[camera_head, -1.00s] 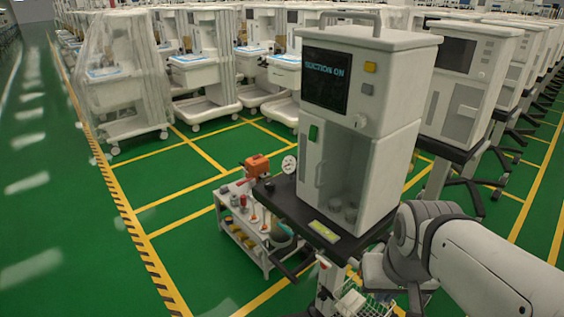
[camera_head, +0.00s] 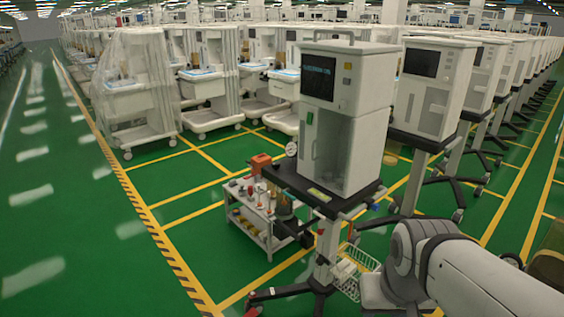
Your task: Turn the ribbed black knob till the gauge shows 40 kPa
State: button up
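A small round white gauge (camera_head: 291,149) stands at the left rear edge of the near cart's black top, beside the white cabinet; its needle and numbers are too small to read. The white suction unit (camera_head: 362,150) stands upright on this cart, with a dark screen (camera_head: 319,78) showing blue text too small to read surely. I cannot make out the ribbed black knob. My arm enters at the lower right, in front of and to the right of the cart. My gripper does not show.
The cart's black top (camera_head: 330,207) juts toward me, with a wire basket (camera_head: 357,278) below. More carts line the back and right. Green floor at left is clear.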

aim_at(276, 166)
jog(key=z, duration=0.6)
jog(key=k, duration=0.1)
jog(key=u, duration=2.85)
jog(key=i, duration=2.25)
jog(key=z, duration=2.65)
jog(key=i, duration=1)
jog(key=u, duration=0.05)
